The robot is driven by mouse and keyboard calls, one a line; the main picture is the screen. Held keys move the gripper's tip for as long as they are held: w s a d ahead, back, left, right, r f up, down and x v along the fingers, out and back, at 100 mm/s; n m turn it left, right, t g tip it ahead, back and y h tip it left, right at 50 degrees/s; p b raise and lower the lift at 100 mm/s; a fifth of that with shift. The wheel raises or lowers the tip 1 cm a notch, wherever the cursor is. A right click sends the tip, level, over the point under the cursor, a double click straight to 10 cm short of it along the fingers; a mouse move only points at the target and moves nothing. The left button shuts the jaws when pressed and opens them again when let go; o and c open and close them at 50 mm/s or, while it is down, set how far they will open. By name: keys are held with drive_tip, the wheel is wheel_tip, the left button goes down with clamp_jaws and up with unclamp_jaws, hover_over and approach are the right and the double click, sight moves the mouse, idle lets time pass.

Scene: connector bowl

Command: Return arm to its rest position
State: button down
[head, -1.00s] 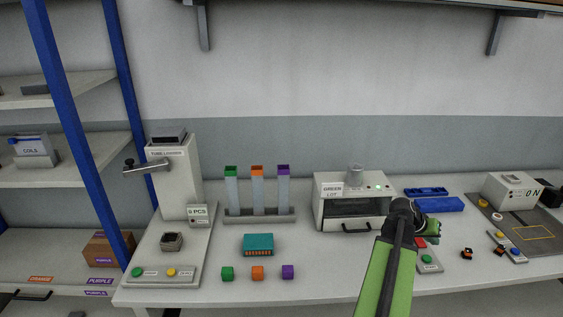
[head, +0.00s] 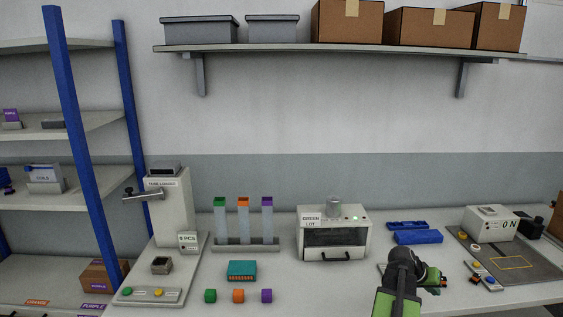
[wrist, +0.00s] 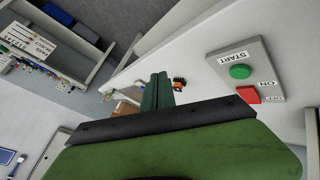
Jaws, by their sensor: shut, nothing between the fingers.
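My green arm rises from the bottom right of the head view, with my gripper (head: 436,279) folded to the right, low over the front of the bench. In the wrist view my gripper's green fingers (wrist: 157,92) are together with nothing between them. A panel with a green START button (wrist: 240,71) and a red button (wrist: 247,94) is at the right of the wrist view, apart from the fingers. In the head view my arm and gripper hide most of that panel.
The white oven-like box (head: 333,237) stands left of my arm. Blue trays (head: 418,237) lie behind my gripper. The ON box (head: 490,223) and dark mat (head: 530,262) are to the right. A shelf (head: 330,48) hangs above.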

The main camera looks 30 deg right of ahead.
drive_tip(key=w+a+f+n, duration=0.1)
drive_tip(key=w+a, duration=0.3)
drive_tip(key=w+a+n+t+y, duration=0.1)
drive_tip(key=w+a, duration=0.3)
drive_tip(key=w, duration=0.1)
drive_tip(key=w+a+f+t, duration=0.1)
drive_tip(key=w+a, duration=0.3)
drive_tip(key=w, duration=0.1)
drive_tip(key=shift+w+a+f+n+y, duration=0.25)
drive_tip(key=shift+f+n+y, duration=0.05)
drive_tip(key=shift+n, duration=0.1)
drive_tip(key=w+a+n, duration=0.1)
drive_tip(key=w+a, duration=0.2)
drive_tip(key=a, duration=0.2)
drive_tip(key=w+a+f+n+t+y, duration=0.1)
drive_tip(key=w+a, duration=0.3)
drive_tip(key=a, duration=0.2)
drive_tip(key=w+a+f+n+y, duration=0.1)
drive_tip(key=w+a, duration=0.2)
drive_tip(key=a, duration=0.3)
drive_tip(key=shift+w+a+f, duration=0.1)
drive_tip(key=shift+w+f, duration=0.05)
drive_tip(key=shift+w, duration=0.25)
drive_tip(key=w+a+f+n+y, duration=0.1)
drive_tip(key=a+n+y, duration=0.1)
drive_tip(key=a, duration=1.6)
drive_tip(key=w+a+n+y, duration=0.2)
drive_tip(key=a+n, duration=0.3)
drive_tip(key=a, duration=1.3)
drive_tip(key=shift+f+y, duration=0.4)
